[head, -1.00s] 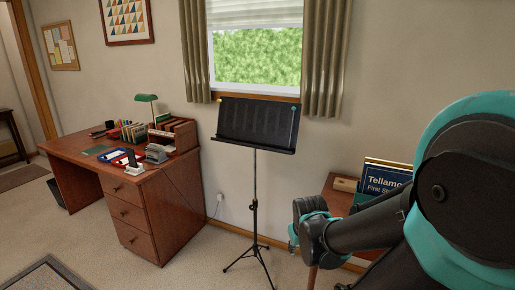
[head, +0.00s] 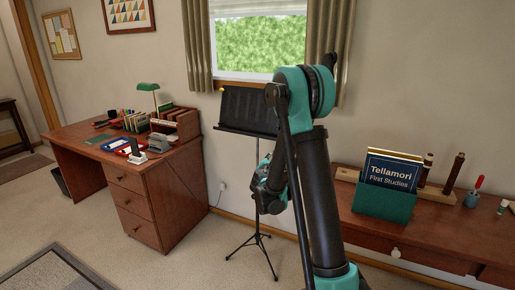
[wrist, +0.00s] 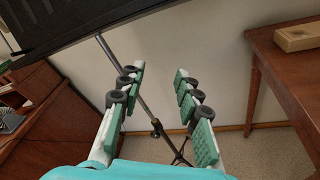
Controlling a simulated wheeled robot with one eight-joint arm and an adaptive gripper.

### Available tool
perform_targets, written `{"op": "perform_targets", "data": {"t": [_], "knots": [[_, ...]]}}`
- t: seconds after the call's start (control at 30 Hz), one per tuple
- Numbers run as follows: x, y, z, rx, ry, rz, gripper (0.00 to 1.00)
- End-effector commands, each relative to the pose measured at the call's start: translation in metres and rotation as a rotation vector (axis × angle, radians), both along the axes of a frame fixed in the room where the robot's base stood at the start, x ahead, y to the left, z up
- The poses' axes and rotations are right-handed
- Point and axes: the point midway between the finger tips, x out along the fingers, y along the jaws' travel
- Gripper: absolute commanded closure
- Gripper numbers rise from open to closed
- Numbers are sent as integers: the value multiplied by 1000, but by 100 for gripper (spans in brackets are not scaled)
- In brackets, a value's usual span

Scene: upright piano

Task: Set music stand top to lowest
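The black music stand (head: 246,111) stands upright under the window, on a thin pole with a tripod foot (head: 252,252). My arm hides the right part of its desk and some of the pole in the head view. In the wrist view the underside of the desk (wrist: 75,25) fills the upper left. The pole (wrist: 124,75) slants down from it to a dark clamp knob (wrist: 156,124). My gripper (wrist: 158,85) is open, its green-padded fingers spread apart, with the lower pole showing between them. I cannot tell how far the pole is from the fingers.
A wooden desk (head: 165,190) with books and trays stands to the left. On the right, a wooden piano or table (head: 400,238) bears a green book holder (head: 382,203) and small items. Carpet is clear around the tripod.

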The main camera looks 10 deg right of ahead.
Motion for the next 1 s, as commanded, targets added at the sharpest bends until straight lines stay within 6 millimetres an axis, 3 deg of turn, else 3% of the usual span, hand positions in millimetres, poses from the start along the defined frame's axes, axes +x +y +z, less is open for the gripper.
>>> {"op": "perform_targets", "data": {"t": [0.03,0.2,0.4,0.67,1.0], "knots": [[14,14,-6,-102,-3,45,67],[43,54,-21,-406,-9,162,67],[54,77,-33,-580,-15,220,67],[79,74,-34,-597,-15,225,67],[144,64,-33,-595,-14,223,67]]}}
